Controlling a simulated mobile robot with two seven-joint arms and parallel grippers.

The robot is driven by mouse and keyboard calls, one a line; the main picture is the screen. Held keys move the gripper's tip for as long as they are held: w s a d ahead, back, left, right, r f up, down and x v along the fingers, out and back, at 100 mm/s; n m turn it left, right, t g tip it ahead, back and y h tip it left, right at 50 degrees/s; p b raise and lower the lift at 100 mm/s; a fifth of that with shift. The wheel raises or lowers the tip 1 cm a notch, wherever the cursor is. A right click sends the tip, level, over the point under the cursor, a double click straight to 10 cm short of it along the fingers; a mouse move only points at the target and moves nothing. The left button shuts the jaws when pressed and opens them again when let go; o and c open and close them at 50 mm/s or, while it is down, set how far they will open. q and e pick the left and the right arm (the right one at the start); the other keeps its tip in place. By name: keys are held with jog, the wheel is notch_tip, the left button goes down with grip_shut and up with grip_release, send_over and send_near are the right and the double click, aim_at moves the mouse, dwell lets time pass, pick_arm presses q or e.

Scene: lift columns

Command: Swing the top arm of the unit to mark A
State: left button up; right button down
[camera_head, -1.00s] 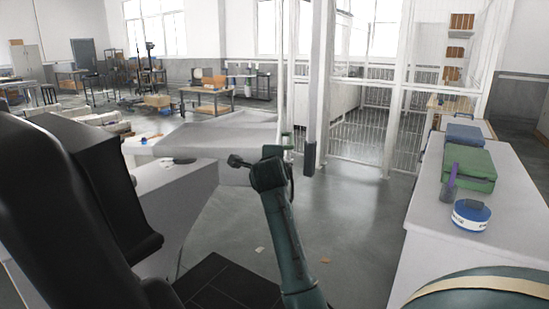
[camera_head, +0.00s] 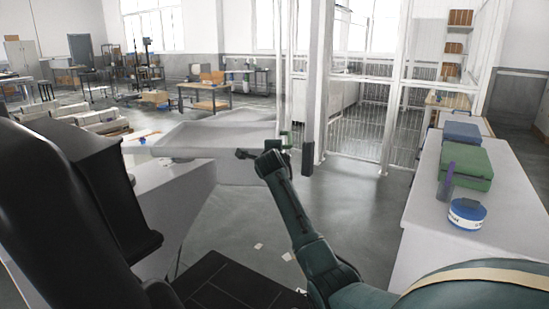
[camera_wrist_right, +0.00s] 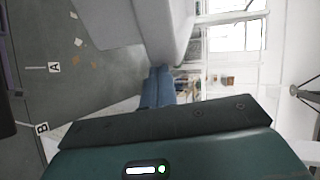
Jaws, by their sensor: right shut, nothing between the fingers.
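The unit's pale grey top arm (camera_head: 225,138) reaches to the right above a lower grey body (camera_head: 175,200) in the head view. It also fills the upper middle of the wrist view (camera_wrist_right: 125,20). Mark A (camera_wrist_right: 55,67) and mark B (camera_wrist_right: 41,128) are white labels with lines on the floor, at the left of the wrist view. My right gripper (camera_head: 243,154) is shut and empty beside the top arm's near side. Its fingers (camera_wrist_right: 159,72) appear close to the grey surface in the wrist view; contact is unclear. My left gripper is not in view.
A white table (camera_head: 430,220) at the right bears a green case (camera_head: 466,165), a blue case and a blue-white round tin (camera_head: 467,214). A white post (camera_head: 318,85) and mesh fence stand behind the top arm. Open floor lies between unit and table.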

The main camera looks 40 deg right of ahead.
jog(key=w+d+n+t+y+b, duration=0.1)
jog(key=w+d+b, duration=0.1)
jog(key=w+d, duration=0.2)
jog(key=shift+w+d, duration=0.3)
jog(key=shift+d, duration=1.2)
jog(key=shift+s, duration=0.1)
